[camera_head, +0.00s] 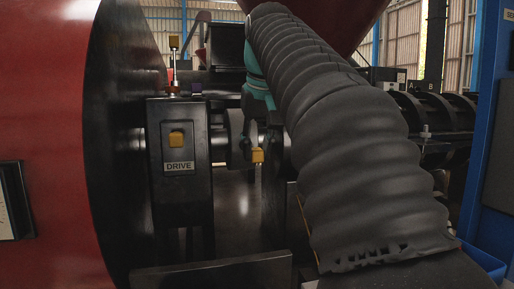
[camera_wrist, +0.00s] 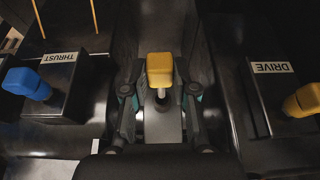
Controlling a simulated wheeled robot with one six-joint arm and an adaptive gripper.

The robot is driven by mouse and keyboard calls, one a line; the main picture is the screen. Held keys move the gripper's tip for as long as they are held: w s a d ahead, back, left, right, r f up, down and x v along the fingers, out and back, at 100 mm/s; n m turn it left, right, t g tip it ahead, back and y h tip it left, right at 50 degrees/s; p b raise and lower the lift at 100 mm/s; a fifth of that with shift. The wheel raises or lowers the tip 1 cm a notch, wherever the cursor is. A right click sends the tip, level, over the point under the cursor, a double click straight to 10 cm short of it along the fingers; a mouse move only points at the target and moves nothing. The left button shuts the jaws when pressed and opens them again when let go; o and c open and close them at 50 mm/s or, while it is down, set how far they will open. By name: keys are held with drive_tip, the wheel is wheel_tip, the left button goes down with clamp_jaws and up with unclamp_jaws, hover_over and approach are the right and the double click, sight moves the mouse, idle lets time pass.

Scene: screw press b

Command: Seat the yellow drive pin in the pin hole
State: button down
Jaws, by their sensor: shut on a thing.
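The yellow drive pin (camera_wrist: 160,68) has a block-shaped yellow head and a short grey shank. My gripper (camera_wrist: 160,98) is shut on it, one finger on each side, in the middle of the wrist view. In the head view the yellow head (camera_head: 257,156) shows at the lower end of my gripper (camera_head: 249,140), beside a grey round part (camera_head: 235,138). The sleeved arm hides much of that area. I cannot make out the pin hole, nor whether the shank is in anything.
A dark box labelled DRIVE (camera_head: 180,190) with a yellow knob (camera_head: 176,138) stands left of my gripper. The wrist view shows a THRUST box (camera_wrist: 62,82) with a blue knob (camera_wrist: 27,83). A large red drum (camera_head: 45,110) fills the left.

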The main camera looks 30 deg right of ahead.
drive_tip(key=shift+w+d, duration=0.25)
drive_tip(key=shift+w, duration=1)
drive_tip(key=shift+w, duration=0.2)
idle(0.4)
drive_tip(key=shift+w+d, duration=0.15)
drive_tip(key=shift+w, duration=0.25)
drive_tip(key=c, duration=0.8)
unclamp_jaws()
drive_tip(key=shift+c, duration=0.2)
drive_tip(key=shift+r, duration=0.1)
drive_tip(key=shift+v, duration=1.95)
drive_tip(key=shift+s+r, duration=0.25)
drive_tip(key=shift+r, duration=0.25)
drive_tip(key=s+a, duration=0.2)
drive_tip(key=s, duration=0.9)
drive_tip(key=shift+s+a, duration=0.25)
drive_tip(key=shift+s, duration=0.1)
